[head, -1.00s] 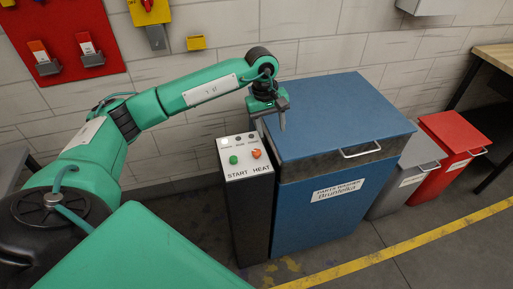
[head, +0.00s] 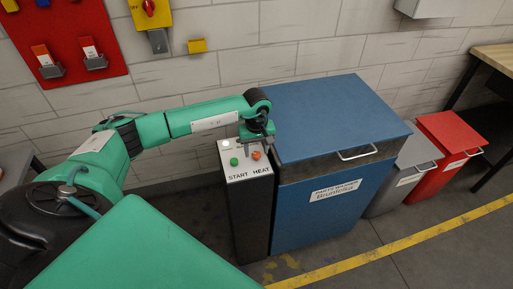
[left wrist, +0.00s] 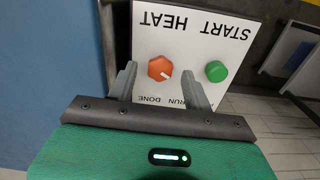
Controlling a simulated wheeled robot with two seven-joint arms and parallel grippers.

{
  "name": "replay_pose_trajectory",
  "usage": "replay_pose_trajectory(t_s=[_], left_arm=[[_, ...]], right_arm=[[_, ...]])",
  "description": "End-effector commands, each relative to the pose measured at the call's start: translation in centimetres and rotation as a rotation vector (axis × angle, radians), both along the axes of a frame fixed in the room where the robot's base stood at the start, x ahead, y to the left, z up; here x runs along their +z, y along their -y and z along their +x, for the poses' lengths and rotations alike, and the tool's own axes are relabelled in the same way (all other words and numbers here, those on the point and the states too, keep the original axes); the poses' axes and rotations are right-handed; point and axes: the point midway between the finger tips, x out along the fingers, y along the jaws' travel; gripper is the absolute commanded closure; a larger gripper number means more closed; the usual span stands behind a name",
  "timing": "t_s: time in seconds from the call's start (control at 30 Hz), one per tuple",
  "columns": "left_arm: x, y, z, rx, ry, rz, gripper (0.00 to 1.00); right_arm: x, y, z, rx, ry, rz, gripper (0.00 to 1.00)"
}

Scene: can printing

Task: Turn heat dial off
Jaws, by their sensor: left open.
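The orange heat dial (head: 256,155) sits on the white top panel of a dark control post (head: 250,215), above the word HEAT. In the left wrist view the dial (left wrist: 160,68) is a faceted orange knob with a white mark pointing to the lower right. The green START button (head: 234,162) is beside it. My left gripper (head: 258,146) is over the panel at the dial. In the left wrist view its two fingers are open, one on each side of the dial, apart from it as far as I can see. The upper panel labels are partly hidden. My right gripper does not show.
A blue bin (head: 335,115) with a handle stands directly right of the post, higher than the panel. Grey (head: 408,170) and red (head: 455,155) bins stand further right. A tiled wall is behind. The floor in front is clear.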

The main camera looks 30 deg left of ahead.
Motion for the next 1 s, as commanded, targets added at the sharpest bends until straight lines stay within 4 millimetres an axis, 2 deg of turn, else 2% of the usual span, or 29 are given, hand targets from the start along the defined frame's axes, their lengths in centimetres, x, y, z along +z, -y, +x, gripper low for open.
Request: replay_pose_trajectory(t_s=[0.13, 0.4, 0.63, 1.0], left_arm=[[-0.81, 0.01, -0.04, 0.000, 0.001, -0.001, 0.49], [-0.95, 0.01, -0.02, 0.000, 0.001, -0.001, 0.49], [-0.92, 0.01, -0.01, 0.000, 0.001, -0.001, 0.94], [-1.06, -0.01, 0.01, 0.053, 0.001, 0.000, 0.94]], right_arm=[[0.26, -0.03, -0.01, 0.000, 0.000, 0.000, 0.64], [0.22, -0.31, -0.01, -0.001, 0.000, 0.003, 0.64], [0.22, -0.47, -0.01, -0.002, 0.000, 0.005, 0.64], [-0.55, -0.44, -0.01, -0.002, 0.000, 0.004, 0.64]])
